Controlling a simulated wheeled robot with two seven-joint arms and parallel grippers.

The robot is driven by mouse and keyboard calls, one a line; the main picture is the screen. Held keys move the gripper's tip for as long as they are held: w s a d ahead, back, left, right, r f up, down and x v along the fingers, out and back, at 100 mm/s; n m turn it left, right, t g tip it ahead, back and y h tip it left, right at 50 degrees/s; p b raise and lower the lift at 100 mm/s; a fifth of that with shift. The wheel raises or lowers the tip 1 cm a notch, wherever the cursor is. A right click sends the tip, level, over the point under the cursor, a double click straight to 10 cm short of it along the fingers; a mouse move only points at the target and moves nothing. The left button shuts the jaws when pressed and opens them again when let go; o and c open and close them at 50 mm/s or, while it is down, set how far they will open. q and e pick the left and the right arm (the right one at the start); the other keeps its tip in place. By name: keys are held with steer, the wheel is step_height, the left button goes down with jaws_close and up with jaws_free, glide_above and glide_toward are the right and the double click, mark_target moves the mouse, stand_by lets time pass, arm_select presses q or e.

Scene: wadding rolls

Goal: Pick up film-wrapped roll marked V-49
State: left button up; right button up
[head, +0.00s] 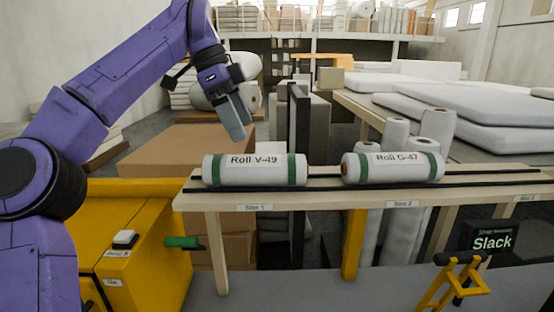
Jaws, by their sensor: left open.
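The film-wrapped roll marked V-49 (254,172) lies on its side on a wooden bench (330,198), at the bench's left end. It is white with green bands near its ends. My left gripper (238,132) is above the roll, pointing down, with a visible gap to it. It is open and holds nothing. The exact spread of its fingers is hard to see from this angle. My right gripper is not in view.
A similar roll marked G-47 (393,167) lies to the right on the same bench. A yellow cabinet (150,245) stands at the left front. Cardboard boxes (185,150) stand behind.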

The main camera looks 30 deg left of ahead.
mark_target(251, 155)
arm_select(q)
steer(key=x, duration=0.9)
steer(key=shift+s+f+b, duration=0.25)
steer(key=shift+s+b, duration=0.05)
steer(key=shift+b, duration=0.05)
steer(key=shift+s+f, duration=0.15)
steer(key=shift+f, duration=0.35)
steer(key=shift+d, duration=0.15)
steer(key=c, duration=1)
steer(key=shift+c, duration=0.5)
